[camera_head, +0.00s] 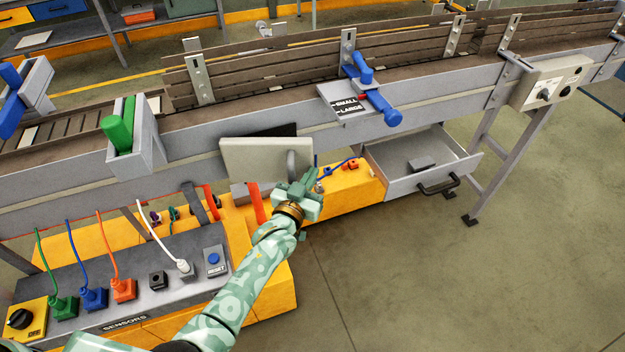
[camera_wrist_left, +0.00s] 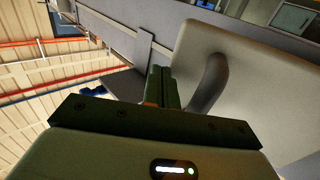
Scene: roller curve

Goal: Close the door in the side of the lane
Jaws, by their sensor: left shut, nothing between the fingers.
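The pale door (camera_head: 250,158) in the grey side of the lane (camera_head: 195,139) stands swung outward, with a dark opening showing above and behind it. Its curved grey handle (camera_head: 292,165) is on the right part of the panel. The door also fills the right of the left wrist view (camera_wrist_left: 262,85), with the handle (camera_wrist_left: 212,82) near the middle. My left gripper (camera_head: 308,176) is shut and empty, close beside the handle. In the wrist view its fingertips (camera_wrist_left: 159,78) lie just left of the handle; I cannot tell whether they touch. My right gripper is out of view.
An open grey drawer (camera_head: 470,160) juts out to the right below the lane. A sensor panel (camera_head: 135,283) with coloured plugs stands at the lower left. A blue-handled lever (camera_head: 382,108) and a green-handled block (camera_head: 140,155) project from the lane. Floor at the lower right is clear.

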